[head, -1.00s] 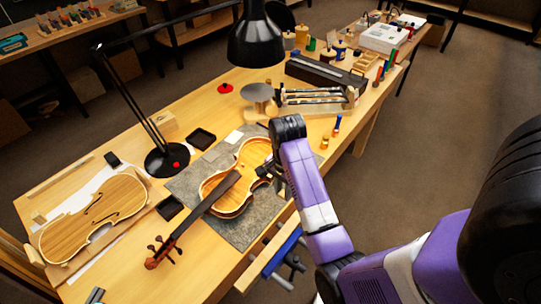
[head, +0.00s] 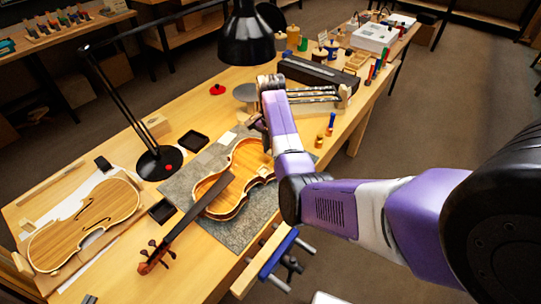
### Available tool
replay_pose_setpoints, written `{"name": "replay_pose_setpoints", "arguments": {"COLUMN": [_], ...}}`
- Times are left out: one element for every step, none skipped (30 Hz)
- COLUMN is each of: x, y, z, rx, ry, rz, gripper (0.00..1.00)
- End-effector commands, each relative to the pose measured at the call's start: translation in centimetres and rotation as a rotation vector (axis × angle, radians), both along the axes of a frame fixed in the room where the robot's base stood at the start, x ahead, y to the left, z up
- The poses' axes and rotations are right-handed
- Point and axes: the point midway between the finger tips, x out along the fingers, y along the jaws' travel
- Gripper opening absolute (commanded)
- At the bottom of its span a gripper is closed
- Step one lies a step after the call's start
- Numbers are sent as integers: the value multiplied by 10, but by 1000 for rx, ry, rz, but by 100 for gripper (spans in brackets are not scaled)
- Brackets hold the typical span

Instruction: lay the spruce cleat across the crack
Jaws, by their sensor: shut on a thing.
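My gripper (head: 262,128) is above the bench, just beyond the upper edge of the open violin body (head: 213,208). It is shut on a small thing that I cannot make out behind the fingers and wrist. The open body lies on a grey mat (head: 243,231) with its dark neck toward the lower left. A violin top plate with f-holes (head: 95,215) lies at the left on the bench. I cannot make out the spruce cleat or the crack for certain at this size.
A black desk lamp (head: 160,162) stands behind the mat, its shade (head: 246,40) hanging over the bench. Two small black trays (head: 193,141) lie near its base. A blue vise (head: 278,254) is at the front edge.

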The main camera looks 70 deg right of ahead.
Motion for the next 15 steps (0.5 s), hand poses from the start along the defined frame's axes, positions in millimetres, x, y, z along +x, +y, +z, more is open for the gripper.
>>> {"name": "replay_pose_setpoints", "arguments": {"x": [0, 0, 0, 0, -1, 0, 0, 0, 0, 1, 1, 1, 1, 1, 1], "y": [-1, -1, 0, 0, 0, 0, 0, 0, 0, 0, 0, 0, 0, 0, 0], "z": [-2, -5, -10, -14, -18, -23, -27, -29, -32, -34, -35, -35, -35, -35, -35], "rx": [1, 1, 3, 3, 3, 3, 2, 2, 1, 1, 1, 0, 0, 0, 0], "ry": [1, 2, 2, 3, 3, 2, 1, 1, 0, 0, 0, 0, -1, -1, -1], "rz": [0, 0, 0, 0, 0, 0, 0, 0, 0, 0, 0, 0, 0, 0, 0], "gripper": [0, 0, 0, 0, 0, 0, 0, 0, 0, 0, 0, 0, 0, 0, 0]}}
